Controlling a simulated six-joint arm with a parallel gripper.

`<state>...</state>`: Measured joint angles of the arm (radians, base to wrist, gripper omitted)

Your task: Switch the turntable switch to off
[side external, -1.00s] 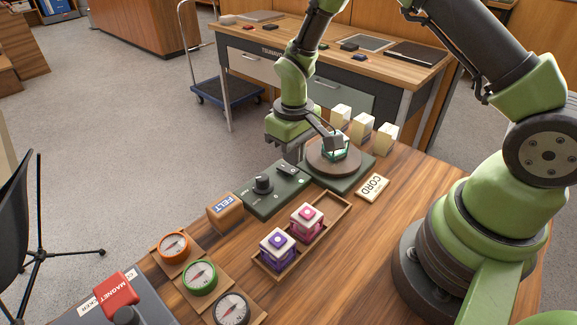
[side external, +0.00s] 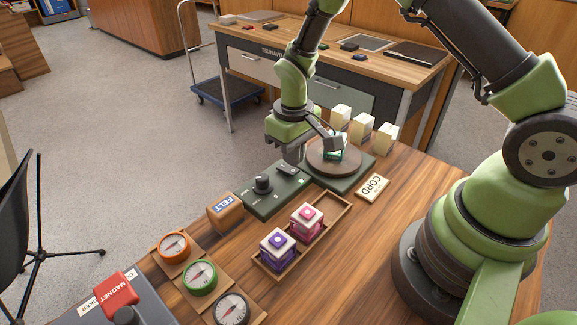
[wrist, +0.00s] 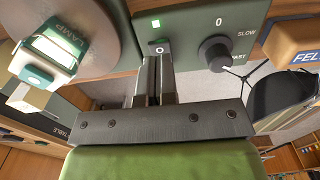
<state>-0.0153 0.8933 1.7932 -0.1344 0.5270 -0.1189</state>
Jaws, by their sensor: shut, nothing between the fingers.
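The dark green control panel (side external: 262,203) sits beside the turntable (side external: 320,168). In the wrist view the switch (wrist: 158,47) is a small rocker marked O, partly hidden by my fingertips. A small green light (wrist: 155,23) glows beyond it. My gripper (side external: 296,158) is shut and empty, pointing down over the switch end of the panel. In the wrist view its fingertips (wrist: 158,58) are right at the switch; I cannot tell if they touch it. A white and teal item labelled LAMP (wrist: 52,50) stands on the turntable disc (wrist: 100,25).
A black speed knob (side external: 263,184) is beside the switch. A FELT block (side external: 224,211) stands left of the panel. A wooden tray with two boxed items (side external: 306,217) lies in front. A CORD tag (side external: 373,188) and several pale blocks (side external: 362,131) are near the turntable.

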